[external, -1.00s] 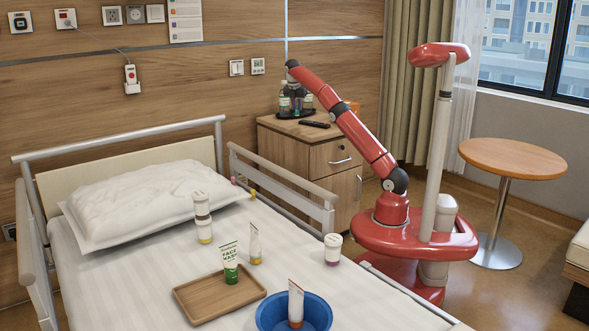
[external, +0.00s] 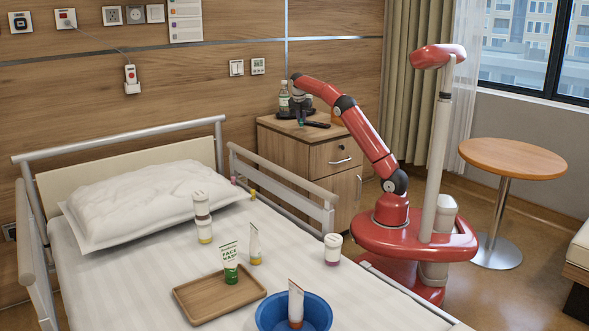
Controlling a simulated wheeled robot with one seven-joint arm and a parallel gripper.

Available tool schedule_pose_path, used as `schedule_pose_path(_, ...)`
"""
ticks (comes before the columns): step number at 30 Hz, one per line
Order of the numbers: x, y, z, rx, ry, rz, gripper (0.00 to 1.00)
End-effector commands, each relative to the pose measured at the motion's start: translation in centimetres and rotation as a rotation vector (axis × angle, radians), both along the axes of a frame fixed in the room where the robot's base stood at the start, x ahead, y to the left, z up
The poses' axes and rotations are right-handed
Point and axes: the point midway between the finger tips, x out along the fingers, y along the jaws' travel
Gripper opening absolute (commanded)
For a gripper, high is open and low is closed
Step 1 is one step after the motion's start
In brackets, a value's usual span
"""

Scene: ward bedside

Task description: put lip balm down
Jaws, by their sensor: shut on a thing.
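My gripper (external: 300,115) points down over the front left of the wooden bedside cabinet's top (external: 271,122). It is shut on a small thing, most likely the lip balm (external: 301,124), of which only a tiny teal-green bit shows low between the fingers. The fingers are dark and small in this view. I cannot tell whether the lip balm touches the cabinet top.
A black remote (external: 318,125) lies just right of my gripper. A clear bottle with a green label (external: 284,99) stands behind on a dark tray (external: 284,115). The bed rail (external: 285,177) runs left of the cabinet. A round table (external: 512,158) stands at right.

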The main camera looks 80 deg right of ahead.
Motion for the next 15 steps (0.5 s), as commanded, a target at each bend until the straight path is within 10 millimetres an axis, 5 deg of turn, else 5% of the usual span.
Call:
schedule_pose_path(14,-0.01,0.00,-1.27,0.000,-0.001,0.000,0.00)
schedule_pose_path(15,0.00,0.00,-1.18,-0.001,-0.001,0.000,0.24)
